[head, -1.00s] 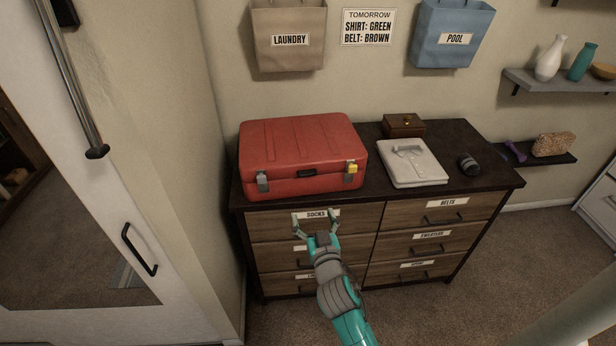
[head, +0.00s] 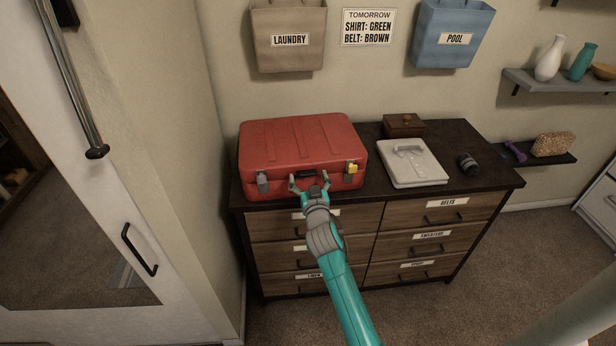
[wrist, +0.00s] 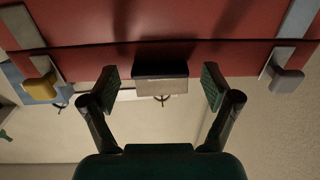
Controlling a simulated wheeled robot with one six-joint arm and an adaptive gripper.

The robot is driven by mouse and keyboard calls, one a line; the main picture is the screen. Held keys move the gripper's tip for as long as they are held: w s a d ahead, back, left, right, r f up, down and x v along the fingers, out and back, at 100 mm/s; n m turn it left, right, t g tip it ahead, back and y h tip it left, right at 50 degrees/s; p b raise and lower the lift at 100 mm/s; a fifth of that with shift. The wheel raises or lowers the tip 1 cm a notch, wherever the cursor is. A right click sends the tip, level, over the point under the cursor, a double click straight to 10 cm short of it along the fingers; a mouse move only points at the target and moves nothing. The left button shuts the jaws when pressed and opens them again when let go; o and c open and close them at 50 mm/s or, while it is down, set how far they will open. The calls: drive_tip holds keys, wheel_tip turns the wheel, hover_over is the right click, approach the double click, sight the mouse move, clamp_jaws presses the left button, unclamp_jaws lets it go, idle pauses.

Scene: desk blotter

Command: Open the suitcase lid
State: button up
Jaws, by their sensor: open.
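The red suitcase (head: 302,150) lies flat and closed at the left end of the dresser top. Its front has a grey latch (head: 263,181) on the left, a yellow latch (head: 352,168) on the right and a dark handle (head: 307,174) in the middle. My gripper (head: 310,184) is open in front of the handle. In the wrist view, my gripper's fingers (wrist: 160,92) stand apart on either side of the handle (wrist: 160,78), without visibly closing on it. The lid seam (wrist: 225,42) shows as a dark line above the handle.
Laundry (head: 289,35) and pool (head: 452,35) bags hang on the wall behind. Wall shelves stand at right.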

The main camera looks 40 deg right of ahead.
drive_tip(key=shift+w+d, duration=0.25)
drive_tip(key=shift+w, duration=0.1)
